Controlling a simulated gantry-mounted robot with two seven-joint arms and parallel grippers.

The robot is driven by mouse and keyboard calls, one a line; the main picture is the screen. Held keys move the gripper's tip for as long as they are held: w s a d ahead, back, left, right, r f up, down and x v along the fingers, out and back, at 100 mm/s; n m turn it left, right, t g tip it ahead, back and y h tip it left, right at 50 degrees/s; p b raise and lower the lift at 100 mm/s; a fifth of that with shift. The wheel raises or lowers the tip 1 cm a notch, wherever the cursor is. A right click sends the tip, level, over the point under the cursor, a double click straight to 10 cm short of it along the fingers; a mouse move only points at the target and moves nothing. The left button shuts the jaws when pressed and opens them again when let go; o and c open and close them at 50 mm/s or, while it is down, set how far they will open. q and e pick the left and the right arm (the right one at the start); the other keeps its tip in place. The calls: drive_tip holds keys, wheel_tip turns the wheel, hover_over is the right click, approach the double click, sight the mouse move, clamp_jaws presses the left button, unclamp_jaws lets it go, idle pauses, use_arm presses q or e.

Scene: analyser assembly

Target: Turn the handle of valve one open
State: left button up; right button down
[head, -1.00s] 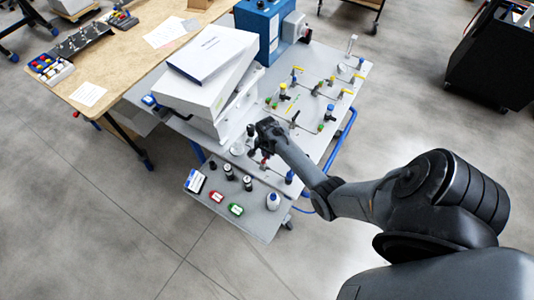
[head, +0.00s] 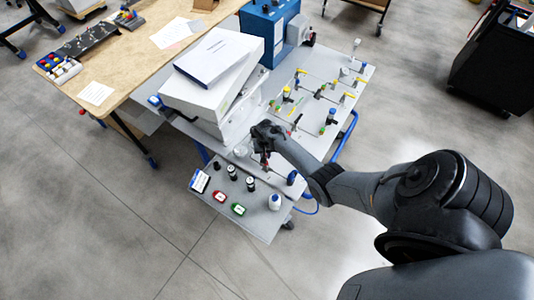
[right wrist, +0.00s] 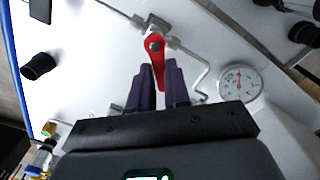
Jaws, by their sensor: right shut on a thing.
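A valve with a red lever handle (right wrist: 157,58) sits on a pipe on the pale panel in the right wrist view. My right gripper (right wrist: 159,76) is shut on the lever, with one dark finger on each side of it. In the head view my right gripper (head: 264,150) is at the front edge of the panel (head: 328,92) and largely covers this valve. I cannot read a label for valve one. My left gripper is not in view.
A round gauge (right wrist: 240,83) stands right of the valve. Several yellow-handled valves (head: 349,95) and pipes are farther back. White boxes (head: 212,85) are left of my gripper. A lower shelf (head: 246,222) holds bottles and small devices.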

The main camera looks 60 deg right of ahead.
drive_tip(key=n, duration=0.3)
drive_tip(key=shift+w+a+r+p, duration=0.1)
drive_tip(key=shift+w+a+p, duration=0.15)
drive_tip(key=shift+p, duration=0.05)
drive_tip(key=n, duration=0.3)
drive_tip(key=shift+w+a+n+p, duration=0.2)
drive_tip(key=shift+a+n+p, duration=0.1)
drive_tip(key=shift+a, duration=0.1)
drive_tip(key=shift+w+a+n, duration=0.1)
drive_tip(key=shift+a+n, duration=0.2)
drive_tip(key=shift+n, duration=0.9)
drive_tip(key=shift+a+n, duration=0.15)
drive_tip(key=shift+n, duration=0.35)
drive_tip(key=c, duration=1.1)
unclamp_jaws()
